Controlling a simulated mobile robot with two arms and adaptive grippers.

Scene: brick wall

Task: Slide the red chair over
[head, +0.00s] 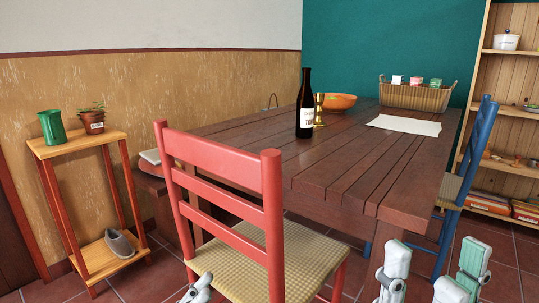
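The red chair (223,157) stands upright on the floor in the head view, left of centre, with its slatted back nearest me. Its woven seat (255,262) faces the wooden table (340,172), close to the table's near edge. My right gripper (432,266) is at the bottom right, its fingers spread apart with nothing between them. It is to the right of the chair and does not touch it. Only a finger part of my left gripper (199,289) shows at the bottom edge, in front of the seat area; its opening and any contact are hidden.
A blue chair (450,190) stands at the table's right side. A small wooden shelf stand (85,145) is at the left wall. A dark bottle (305,105), an orange bowl (338,102) and a basket (415,97) are on the table. Tiled floor shows between stand and chair.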

